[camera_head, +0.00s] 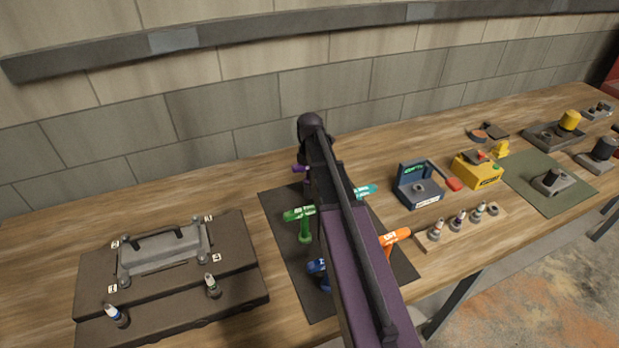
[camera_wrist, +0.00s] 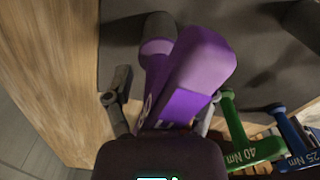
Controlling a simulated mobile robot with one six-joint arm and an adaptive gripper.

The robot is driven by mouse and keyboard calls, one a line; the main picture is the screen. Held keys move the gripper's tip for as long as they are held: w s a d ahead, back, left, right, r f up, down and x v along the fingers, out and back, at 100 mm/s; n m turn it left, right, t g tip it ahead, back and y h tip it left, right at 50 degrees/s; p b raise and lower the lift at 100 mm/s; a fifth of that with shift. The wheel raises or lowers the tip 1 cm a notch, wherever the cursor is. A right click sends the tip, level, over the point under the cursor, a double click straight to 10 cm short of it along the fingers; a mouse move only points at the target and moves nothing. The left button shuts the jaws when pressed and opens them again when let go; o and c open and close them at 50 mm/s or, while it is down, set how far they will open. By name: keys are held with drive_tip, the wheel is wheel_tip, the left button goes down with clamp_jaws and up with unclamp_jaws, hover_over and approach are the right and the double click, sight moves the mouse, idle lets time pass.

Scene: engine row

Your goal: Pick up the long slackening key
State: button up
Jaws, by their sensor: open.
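A large purple key (camera_wrist: 200,75) with a grey rounded end fills the middle of the wrist view. Its lettering is mostly hidden, so I cannot confirm that it is the long slackening key. My gripper (camera_wrist: 163,108) is open, with one grey finger on each side of the purple key's lower part; whether they touch it I cannot tell. In the head view only a bit of purple (camera_head: 300,168) shows left of my arm, and my arm hides the gripper.
A green key (camera_wrist: 250,148) marked 40 Nm and a blue key (camera_wrist: 297,145) marked 25 Nm are close on the right. Orange (camera_head: 397,236) and teal (camera_head: 366,191) keys share the dark mat (camera_head: 285,250). A brown case (camera_head: 240,240) lies left; the wall is behind.

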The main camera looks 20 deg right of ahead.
clamp_jaws()
drive_tip(key=shift+r, duration=0.2)
wheel_tip(320, 180, up, 10)
drive_tip(key=p, duration=1)
drive_tip(key=shift+f, duration=0.25)
drive_tip(key=shift+a+r, duration=0.1)
drive_tip(key=shift+r, duration=0.05)
idle(0.6)
drive_tip(key=s+a+r+p, duration=0.2)
drive_tip(key=a+r+p, duration=1)
drive_tip(key=a+p, duration=0.1)
drive_tip(key=shift+s+a+r+n, duration=0.3)
drive_tip(key=shift+s+a+r, duration=0.1)
drive_tip(key=shift+a, duration=0.35)
